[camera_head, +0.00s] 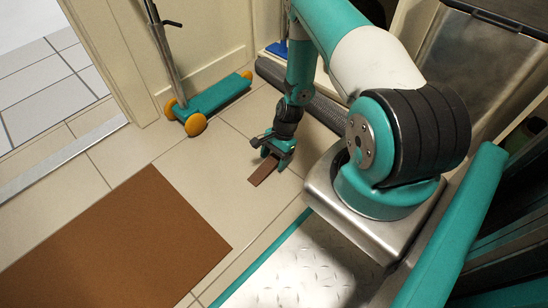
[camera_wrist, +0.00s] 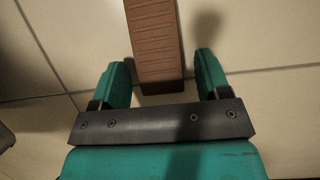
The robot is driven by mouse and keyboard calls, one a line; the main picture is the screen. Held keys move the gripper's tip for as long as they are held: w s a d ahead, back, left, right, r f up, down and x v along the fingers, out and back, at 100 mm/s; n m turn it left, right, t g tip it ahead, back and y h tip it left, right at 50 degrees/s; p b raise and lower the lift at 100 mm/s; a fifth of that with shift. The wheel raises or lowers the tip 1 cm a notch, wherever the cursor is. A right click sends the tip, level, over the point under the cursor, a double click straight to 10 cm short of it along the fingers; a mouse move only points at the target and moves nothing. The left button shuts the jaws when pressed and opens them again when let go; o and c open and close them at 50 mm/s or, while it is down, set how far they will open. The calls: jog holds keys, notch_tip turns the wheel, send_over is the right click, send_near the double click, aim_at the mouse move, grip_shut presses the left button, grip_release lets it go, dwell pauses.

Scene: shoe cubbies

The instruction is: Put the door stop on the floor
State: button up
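The door stop (camera_head: 263,171) is a brown, wedge-like bar that appears to lie flat on the tile floor. In the wrist view it shows as a ridged brown strip (camera_wrist: 155,40) running from the top edge down between the fingers. My gripper (camera_head: 272,155) is low over the floor at the near end of the door stop. In the wrist view, my gripper (camera_wrist: 162,62) has its fingers apart, one on each side of the strip. A clear gap shows on the right and a narrow one on the left.
A brown mat (camera_head: 120,245) lies on the floor at the lower left. A teal scooter (camera_head: 215,94) with orange wheels stands by the cream panel. A dark grey roll-like object (camera_head: 310,98) lies behind my arm. Bare tiles (camera_head: 190,165) lie between mat and scooter.

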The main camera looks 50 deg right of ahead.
jog(key=p+v, duration=0.8)
jog(key=v, duration=0.4)
jog(key=w+a+r+n, duration=0.2)
jog(key=w+a+r, duration=0.1)
jog(key=r, duration=0.3)
jog(key=w+a+r+n, duration=0.3)
jog(key=r, duration=0.4)
jog(key=s+a+r+n, duration=0.1)
jog(key=a+r+n, duration=0.3)
jog(key=a+r, duration=0.3)
jog(key=a+r+n, duration=0.3)
jog(key=a+r, duration=0.1)
jog(key=r, duration=0.5)
jog(key=s+a+r+n, duration=0.6)
jog(key=s+r, duration=0.1)
jog(key=s, duration=0.2)
jog(key=s+a+r+n, duration=0.6)
jog(key=s+r, duration=0.1)
jog(key=s, duration=0.3)
jog(key=shift+s+a+r+n, duration=0.25)
jog(key=shift+a+r+n, duration=0.15)
jog(key=shift+r, duration=0.1)
